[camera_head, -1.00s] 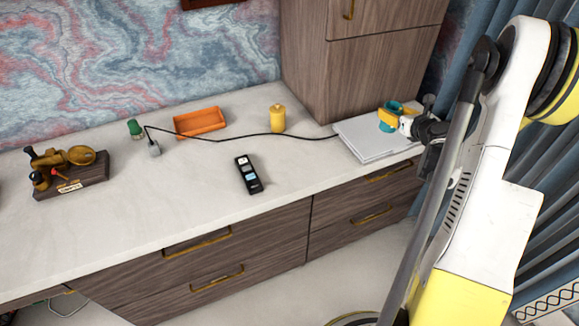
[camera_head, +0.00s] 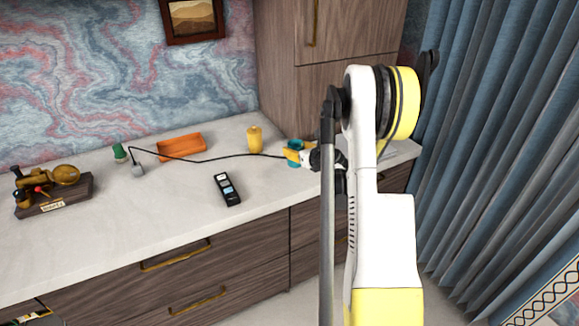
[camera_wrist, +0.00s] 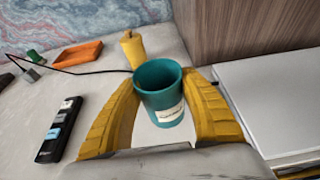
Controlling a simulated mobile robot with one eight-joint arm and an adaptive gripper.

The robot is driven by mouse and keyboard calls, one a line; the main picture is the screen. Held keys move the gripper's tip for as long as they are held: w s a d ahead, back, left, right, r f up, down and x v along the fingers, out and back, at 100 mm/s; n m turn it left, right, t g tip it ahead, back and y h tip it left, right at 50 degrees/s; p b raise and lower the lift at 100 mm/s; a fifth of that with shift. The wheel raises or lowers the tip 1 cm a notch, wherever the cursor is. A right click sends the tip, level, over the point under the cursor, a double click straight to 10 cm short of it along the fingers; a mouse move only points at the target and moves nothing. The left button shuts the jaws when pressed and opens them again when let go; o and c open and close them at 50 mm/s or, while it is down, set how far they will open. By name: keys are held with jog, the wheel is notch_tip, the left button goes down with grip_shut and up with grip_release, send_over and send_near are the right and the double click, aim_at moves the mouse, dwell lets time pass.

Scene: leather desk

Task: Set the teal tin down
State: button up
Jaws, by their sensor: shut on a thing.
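The teal tin (camera_wrist: 158,92) is an open-topped cup with a pale label, upright between the two yellow fingers of my gripper (camera_wrist: 165,115) in the wrist view. The fingers are shut on it from both sides. In the head view the tin (camera_head: 294,152) shows as a small teal patch partly covered by my gripper (camera_head: 297,155), near the right part of the desk. I cannot tell whether its base touches the desk top.
A yellow candle-like object (camera_head: 255,139) stands close to the tin. A dark cable (camera_head: 205,159) runs behind it. A grey-white slab (camera_wrist: 265,100) lies to the right. An orange tray (camera_head: 181,146), green-topped item (camera_head: 119,152) and black remote (camera_head: 227,189) are further left. Desk (camera_head: 140,220) is clear in front.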

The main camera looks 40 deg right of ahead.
jog(key=shift+w+a+f, duration=0.45)
jog(key=shift+w+f, duration=0.15)
jog(key=shift+w, duration=0.2)
notch_tip(320, 180, down, 4)
jog(key=b, duration=0.2)
jog(key=shift+b, duration=0.4)
jog(key=shift+r, duration=0.1)
jog(key=o, duration=1.1)
jog(key=shift+o, duration=0.2)
